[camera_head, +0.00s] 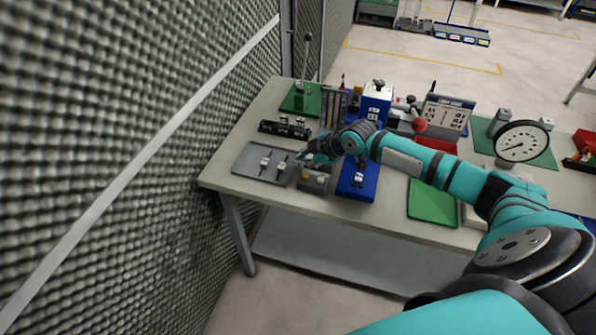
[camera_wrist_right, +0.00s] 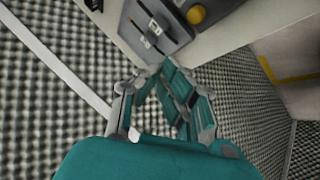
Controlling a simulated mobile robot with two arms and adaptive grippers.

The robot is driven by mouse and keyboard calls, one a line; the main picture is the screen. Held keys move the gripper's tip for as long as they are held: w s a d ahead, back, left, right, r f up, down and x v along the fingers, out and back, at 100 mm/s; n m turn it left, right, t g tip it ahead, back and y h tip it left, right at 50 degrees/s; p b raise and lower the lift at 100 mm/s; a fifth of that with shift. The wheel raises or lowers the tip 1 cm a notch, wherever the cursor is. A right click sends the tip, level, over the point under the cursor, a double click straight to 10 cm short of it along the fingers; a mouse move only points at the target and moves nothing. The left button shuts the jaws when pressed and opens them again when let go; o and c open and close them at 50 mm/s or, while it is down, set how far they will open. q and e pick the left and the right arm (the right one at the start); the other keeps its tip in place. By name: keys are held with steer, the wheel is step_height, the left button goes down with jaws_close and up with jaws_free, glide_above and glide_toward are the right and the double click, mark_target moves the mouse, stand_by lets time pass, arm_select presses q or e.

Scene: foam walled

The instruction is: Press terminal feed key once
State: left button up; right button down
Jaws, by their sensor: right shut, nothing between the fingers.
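A small dark grey box (camera_head: 314,182) with pale yellow buttons on top stands near the table's front edge in the head view. It may be the terminal; no key label is readable. In the right wrist view, a round orange-yellow button (camera_wrist_right: 196,14) shows at the top, on a surface that is mostly cut off. My right gripper (camera_head: 304,159) is just behind and above the box in the head view, and part of the box may be hidden by it. Its fingers (camera_wrist_right: 150,72) are shut and empty in the wrist view. My left gripper is not in view.
A grey tray (camera_head: 245,166) with small metal parts lies left of the box; it also shows in the wrist view (camera_wrist_right: 180,34). A blue fixture (camera_head: 356,190) stands close on the right. A dial gauge (camera_head: 521,143) stands farther right. A foam wall (camera_head: 130,150) borders the table's left.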

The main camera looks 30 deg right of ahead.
mark_target(304, 177)
steer(key=r, duration=0.1)
steer(key=w+d+r, duration=0.1)
steer(key=r, duration=0.1)
steer(key=shift+w+d+r+n, duration=0.15)
steer(key=shift+n, duration=0.15)
step_height(304, 177, down, 9)
steer(key=b, duration=0.6)
steer(key=shift+b, duration=0.3)
steer(key=shift+r, duration=0.1)
stand_by(0.9)
steer(key=shift+f+b, duration=0.3)
steer(key=shift+f, duration=0.15)
